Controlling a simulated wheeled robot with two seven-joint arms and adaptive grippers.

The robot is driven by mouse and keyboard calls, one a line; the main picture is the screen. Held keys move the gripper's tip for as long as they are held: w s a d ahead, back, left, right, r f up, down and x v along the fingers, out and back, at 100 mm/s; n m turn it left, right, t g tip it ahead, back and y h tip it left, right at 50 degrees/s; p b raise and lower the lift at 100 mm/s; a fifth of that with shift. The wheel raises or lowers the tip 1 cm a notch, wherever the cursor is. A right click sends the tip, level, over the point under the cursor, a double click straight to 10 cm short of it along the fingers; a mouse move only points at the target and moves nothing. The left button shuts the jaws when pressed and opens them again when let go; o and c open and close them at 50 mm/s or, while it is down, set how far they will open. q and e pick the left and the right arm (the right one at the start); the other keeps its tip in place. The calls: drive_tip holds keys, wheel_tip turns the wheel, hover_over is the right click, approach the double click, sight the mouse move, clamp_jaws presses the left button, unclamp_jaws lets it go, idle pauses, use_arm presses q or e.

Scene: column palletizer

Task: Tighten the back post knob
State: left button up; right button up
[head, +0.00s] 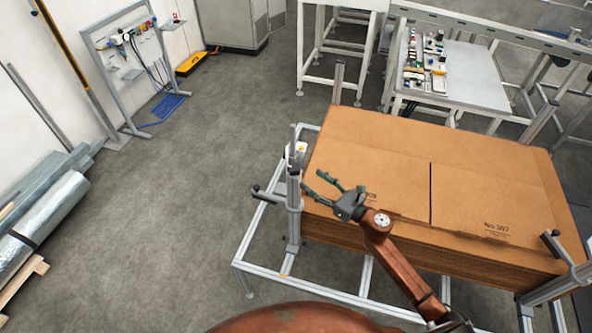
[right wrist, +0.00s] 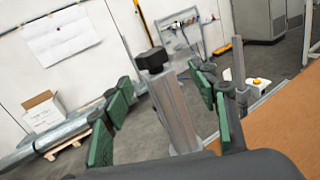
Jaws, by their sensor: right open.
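My right gripper (head: 314,183) is open and empty over the left edge of the cardboard stack (head: 390,165), with its fingers pointing left toward a grey metal post (head: 294,215). A dark knob (head: 256,188) sticks out to the left of that post. In the right wrist view, a black knob (right wrist: 152,60) sits at the top of a grey post (right wrist: 176,115). It appears between the two green fingers of the right gripper (right wrist: 160,78), beyond the palm; I see no contact. Which post is the back one is not clear. My left gripper is not in view.
A white box with a yellow button (head: 297,148) is by the post. Another post with a dark knob (head: 549,235) stands at the right corner.

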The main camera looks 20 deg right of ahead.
sight(299, 174)
drive_tip(key=shift+n+y, duration=0.3)
drive_tip(key=shift+n, duration=0.3)
drive_tip(key=x, duration=0.3)
drive_tip(key=p+x, duration=0.1)
drive_tip(key=x, duration=0.2)
drive_tip(key=shift+a+r, duration=0.25)
drive_tip(key=shift+a, duration=0.3)
drive_tip(key=shift+w+a+f+p, duration=0.1)
drive_tip(key=shift+w+a+p, duration=0.25)
drive_tip(key=shift+w, duration=0.3)
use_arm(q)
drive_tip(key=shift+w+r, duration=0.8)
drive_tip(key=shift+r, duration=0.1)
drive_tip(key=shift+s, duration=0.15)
use_arm(e)
drive_tip(key=shift+c, duration=0.3)
drive_tip(key=shift+c, duration=0.9)
drive_tip(key=c, duration=0.9)
